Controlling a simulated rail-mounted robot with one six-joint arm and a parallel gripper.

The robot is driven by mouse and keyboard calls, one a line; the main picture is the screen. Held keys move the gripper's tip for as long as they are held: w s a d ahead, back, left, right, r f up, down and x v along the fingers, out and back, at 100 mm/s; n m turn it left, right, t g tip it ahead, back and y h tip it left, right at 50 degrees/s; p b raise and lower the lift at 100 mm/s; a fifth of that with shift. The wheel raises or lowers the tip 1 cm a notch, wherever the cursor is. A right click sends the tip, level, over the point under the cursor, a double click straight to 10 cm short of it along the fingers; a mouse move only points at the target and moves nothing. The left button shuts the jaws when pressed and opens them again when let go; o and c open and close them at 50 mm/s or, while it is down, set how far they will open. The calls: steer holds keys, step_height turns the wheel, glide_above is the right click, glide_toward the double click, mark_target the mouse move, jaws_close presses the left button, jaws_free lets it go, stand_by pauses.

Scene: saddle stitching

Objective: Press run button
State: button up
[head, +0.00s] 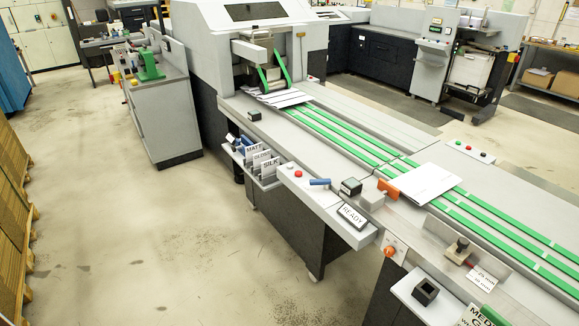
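No label reading "run" is legible, so I cannot tell which button is the run button. On the front ledge (325,206) of the stitching machine, a red button (298,174) sits beside a small pale button (284,166). My gripper is not in view.
Green conveyor belts (345,140) carry white sheets (422,184). Slots marked MATT, GLOSS and SILK (262,162) hang on the front. A blue-handled tool (319,182) and a black block (351,186) lie near the buttons. The floor (160,230) in front is clear.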

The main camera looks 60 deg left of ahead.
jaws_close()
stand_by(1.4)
